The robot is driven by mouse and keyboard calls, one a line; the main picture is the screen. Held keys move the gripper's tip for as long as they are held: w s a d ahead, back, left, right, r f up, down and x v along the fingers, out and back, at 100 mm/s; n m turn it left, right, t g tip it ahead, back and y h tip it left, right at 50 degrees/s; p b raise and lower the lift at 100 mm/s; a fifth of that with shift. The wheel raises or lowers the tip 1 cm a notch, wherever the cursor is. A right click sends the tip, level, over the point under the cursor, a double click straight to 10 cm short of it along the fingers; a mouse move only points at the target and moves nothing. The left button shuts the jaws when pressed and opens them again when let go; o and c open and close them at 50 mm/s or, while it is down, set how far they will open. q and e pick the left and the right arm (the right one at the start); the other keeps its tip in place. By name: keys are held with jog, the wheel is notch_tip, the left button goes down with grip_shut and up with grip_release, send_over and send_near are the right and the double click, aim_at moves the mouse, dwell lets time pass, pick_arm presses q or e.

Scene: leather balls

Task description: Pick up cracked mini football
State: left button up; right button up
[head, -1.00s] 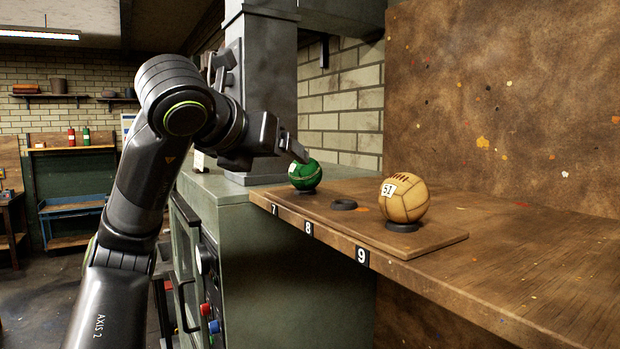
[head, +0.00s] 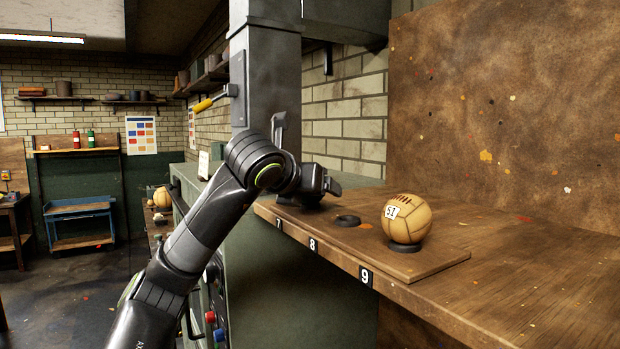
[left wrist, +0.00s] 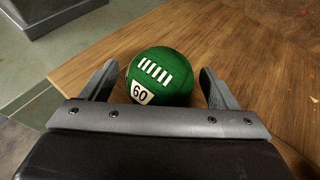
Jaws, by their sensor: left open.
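A green ball (left wrist: 160,78) with white lacing and the number 60 sits between the two fingers of my left gripper in the left wrist view. The fingers stand apart on either side of it, and no firm grip shows. In the head view my left gripper (head: 322,184) is over the slot 7 end of the wooden board and hides the green ball. A tan ball (head: 407,219) with brown lacing and the number 51 rests on a dark ring at slot 9. I cannot make out a crack on either ball. My right gripper is not in view.
The wooden board (head: 440,263) lies on a brown bench. An empty dark ring (head: 347,220) is at slot 8, between my gripper and the tan ball. A grey column (head: 268,75) rises close behind my arm. The bench at right is clear.

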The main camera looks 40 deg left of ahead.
pick_arm(q)
jog(key=shift+x, duration=0.9)
jog(key=c, duration=1.1)
jog(key=shift+r, duration=0.15)
